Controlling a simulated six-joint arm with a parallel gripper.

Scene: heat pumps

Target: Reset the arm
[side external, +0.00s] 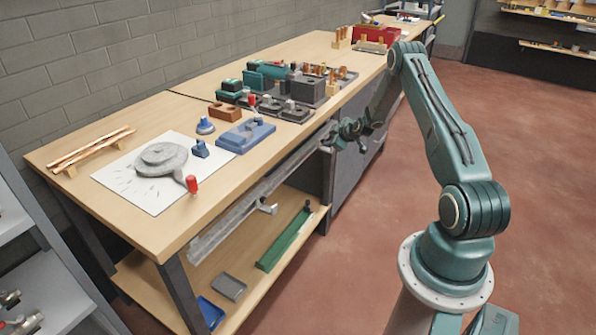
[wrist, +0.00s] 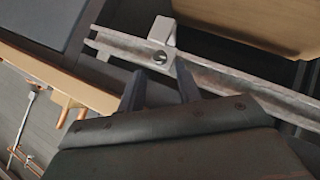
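My arm reaches out from its base at the right of the side external view. My gripper (side external: 333,139) hangs beside the front edge of the workbench (side external: 190,225), at about tabletop height. In the wrist view two dark fingers of my gripper (wrist: 160,84) stand apart with nothing between them. Beyond the fingertips, a grey metal rail with a clamp block (wrist: 162,45) crosses the view. I cannot tell whether the fingers touch it.
The tabletop holds a grey round part on white paper (side external: 118,190), a blue fixture (side external: 246,135), dark trays of parts, copper pipes (side external: 92,148) and a red box (side external: 375,38). A green tray (side external: 286,238) lies on the lower shelf. The red floor is clear to the right.

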